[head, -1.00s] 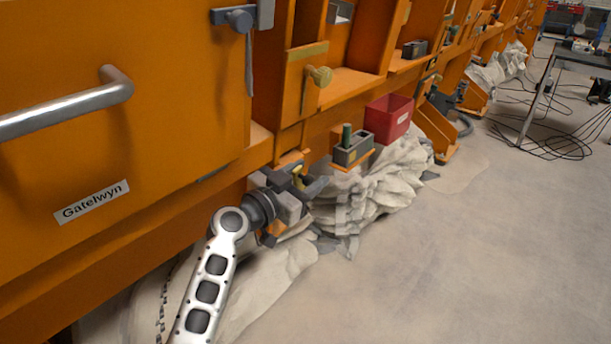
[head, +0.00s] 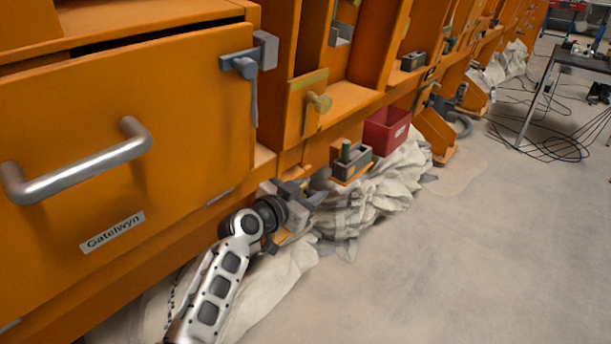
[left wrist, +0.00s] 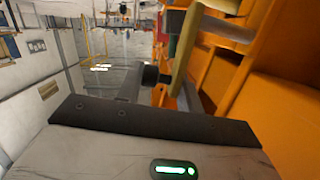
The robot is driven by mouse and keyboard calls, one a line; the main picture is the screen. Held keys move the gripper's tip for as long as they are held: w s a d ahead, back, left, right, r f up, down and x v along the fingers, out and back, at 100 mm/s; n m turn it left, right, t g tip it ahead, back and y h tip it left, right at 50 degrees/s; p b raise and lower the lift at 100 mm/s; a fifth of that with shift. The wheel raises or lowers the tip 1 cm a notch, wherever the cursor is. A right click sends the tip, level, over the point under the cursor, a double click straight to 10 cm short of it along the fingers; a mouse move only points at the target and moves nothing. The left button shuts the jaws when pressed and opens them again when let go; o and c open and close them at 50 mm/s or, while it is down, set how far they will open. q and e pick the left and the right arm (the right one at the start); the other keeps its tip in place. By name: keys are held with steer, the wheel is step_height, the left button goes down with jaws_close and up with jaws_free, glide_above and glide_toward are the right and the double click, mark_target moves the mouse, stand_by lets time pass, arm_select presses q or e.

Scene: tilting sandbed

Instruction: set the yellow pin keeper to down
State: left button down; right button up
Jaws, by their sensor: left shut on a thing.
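My left gripper (head: 302,193) is low against the orange frame, below the drawer-like front and left of the small grey holder. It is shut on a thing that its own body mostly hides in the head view. In the left wrist view, a dull yellow bar (left wrist: 187,45), which looks like the yellow pin keeper, comes down from the top to the fingers (left wrist: 158,88). It slants there; its lower end is hidden. My right gripper is not in view.
A grey holder with a green peg (head: 350,160) and a red bin (head: 387,130) stick out right of my gripper. Pale crumpled cloth (head: 375,190) lies below them. A grey latch handle (head: 252,85) hangs above.

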arm_select(q)
steer(key=shift+d+r+g+p, duration=0.4)
steer(key=shift+d+g+p, duration=0.15)
steer(key=shift+p, duration=0.4)
steer(key=shift+w+d+f+n+g+y+p, duration=0.15)
steer(key=shift+w+f+g+y+p, duration=0.3)
steer(key=shift+p, duration=0.65)
steer(key=shift+w+d+f+n+g+y+p, duration=0.15)
steer(key=shift+d+g+y+p, duration=0.35)
steer(key=shift+p, duration=0.55)
steer(key=shift+w+f+g+y+p, duration=0.25)
steer(key=shift+y+p, duration=0.4)
steer(key=shift+p, duration=0.45)
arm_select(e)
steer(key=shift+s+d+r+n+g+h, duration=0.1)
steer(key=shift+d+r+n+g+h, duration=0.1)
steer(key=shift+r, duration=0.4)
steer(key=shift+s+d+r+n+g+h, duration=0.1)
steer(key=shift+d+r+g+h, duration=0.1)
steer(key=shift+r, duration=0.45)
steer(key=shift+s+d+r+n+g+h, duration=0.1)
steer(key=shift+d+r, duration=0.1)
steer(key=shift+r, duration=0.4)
arm_select(q)
steer(key=shift+s+f, duration=0.1)
steer(key=shift+f, duration=0.05)
steer(key=c, duration=1.1)
jaws_free()
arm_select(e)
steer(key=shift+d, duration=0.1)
